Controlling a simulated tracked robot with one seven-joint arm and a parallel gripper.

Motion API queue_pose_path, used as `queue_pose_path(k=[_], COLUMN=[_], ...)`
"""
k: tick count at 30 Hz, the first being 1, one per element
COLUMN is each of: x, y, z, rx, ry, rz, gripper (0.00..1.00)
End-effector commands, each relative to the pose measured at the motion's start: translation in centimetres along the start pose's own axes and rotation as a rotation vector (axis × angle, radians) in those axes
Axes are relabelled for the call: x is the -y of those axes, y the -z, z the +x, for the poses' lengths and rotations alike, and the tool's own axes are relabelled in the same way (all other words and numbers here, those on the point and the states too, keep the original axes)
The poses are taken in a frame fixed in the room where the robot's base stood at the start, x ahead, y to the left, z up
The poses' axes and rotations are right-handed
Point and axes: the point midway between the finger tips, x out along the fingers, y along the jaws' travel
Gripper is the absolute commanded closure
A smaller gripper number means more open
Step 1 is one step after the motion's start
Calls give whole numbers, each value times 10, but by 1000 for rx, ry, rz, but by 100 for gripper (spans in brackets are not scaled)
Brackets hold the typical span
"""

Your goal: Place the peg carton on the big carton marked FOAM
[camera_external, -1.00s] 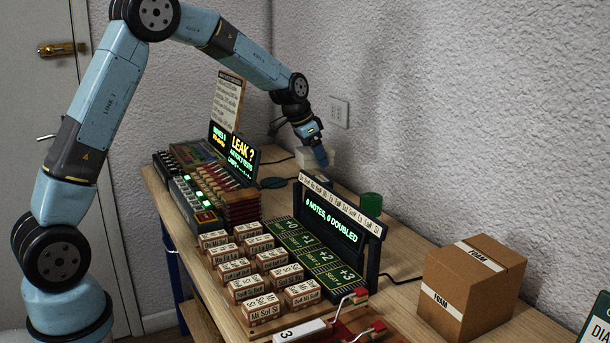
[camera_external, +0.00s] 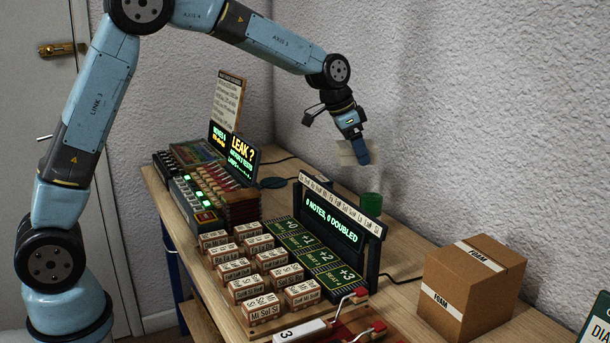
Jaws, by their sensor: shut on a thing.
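My gripper (camera_external: 361,154) is shut on a small pale carton, the peg carton (camera_external: 345,155), which is partly hidden by the blue finger. It is held in the air near the wall, above and behind the green cup. The big carton marked FOAM (camera_external: 462,300) is a brown cardboard box at the right of the bench, closed on top with a labelled strip of tape. Its top is clear. My gripper is well to the left of it and apart from it.
Several small labelled boxes (camera_external: 232,270) stand in front. A green sign (camera_external: 598,325) is at the right edge.

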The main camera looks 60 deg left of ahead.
Motion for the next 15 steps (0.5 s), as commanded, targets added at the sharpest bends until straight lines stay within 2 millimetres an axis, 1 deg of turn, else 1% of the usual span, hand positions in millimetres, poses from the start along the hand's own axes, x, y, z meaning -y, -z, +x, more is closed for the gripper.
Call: queue_pose_path(k=[1, 5, 6, 8, 10, 14, 15], x=[-24, -79, -96, -122, -152, -206, -224], y=[9, 24, 27, 32, 37, 42, 42], z=[-2, -7, -9, -12, -16, -25, -28], rx=[-3, -2, -1, -2, -3, -1, -1], ry=[-11, -36, -44, -55, -68, -92, -100], rz=[30, 90, 108, 136, 168, 228, 246], gripper=[53, 53, 53, 53, 53, 53, 53])
